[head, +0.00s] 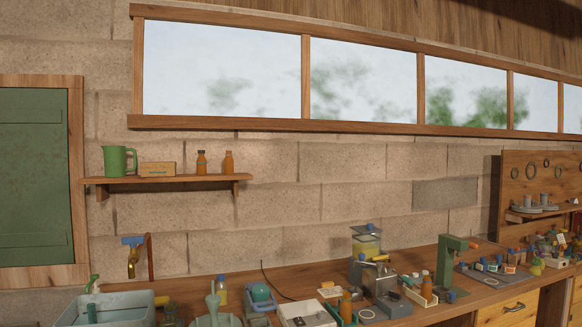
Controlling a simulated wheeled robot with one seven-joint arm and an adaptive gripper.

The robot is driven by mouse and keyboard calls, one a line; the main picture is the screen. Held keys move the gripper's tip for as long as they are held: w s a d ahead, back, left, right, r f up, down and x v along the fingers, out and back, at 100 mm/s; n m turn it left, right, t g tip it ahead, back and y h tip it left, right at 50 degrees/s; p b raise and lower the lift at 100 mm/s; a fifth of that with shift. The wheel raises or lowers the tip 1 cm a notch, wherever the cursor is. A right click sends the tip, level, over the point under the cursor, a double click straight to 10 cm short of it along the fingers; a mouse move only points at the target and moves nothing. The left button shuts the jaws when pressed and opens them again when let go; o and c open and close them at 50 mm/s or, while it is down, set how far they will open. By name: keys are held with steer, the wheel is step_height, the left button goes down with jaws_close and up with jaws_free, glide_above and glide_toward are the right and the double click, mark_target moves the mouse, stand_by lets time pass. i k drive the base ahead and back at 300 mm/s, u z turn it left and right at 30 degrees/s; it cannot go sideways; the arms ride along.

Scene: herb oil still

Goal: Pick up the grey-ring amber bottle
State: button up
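Two amber bottles stand upright on the wooden wall shelf. The left amber bottle (201,164) has a darker greyish band around it, which may be the grey ring. The right amber bottle (228,163) shows no clear band. Two more amber bottles are on the workbench, one standing at the front (346,307) and one in a light tray by the green press (426,288); rings on these are too small to tell. My gripper is not in view.
The wall shelf (170,180) also holds a green jug (119,160) and a small box (157,169). The workbench below is crowded: a basin (100,310), a scale (306,314), a green press (447,268). A window runs above.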

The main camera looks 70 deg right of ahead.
mark_target(228, 161)
steer(key=z, duration=1.8)
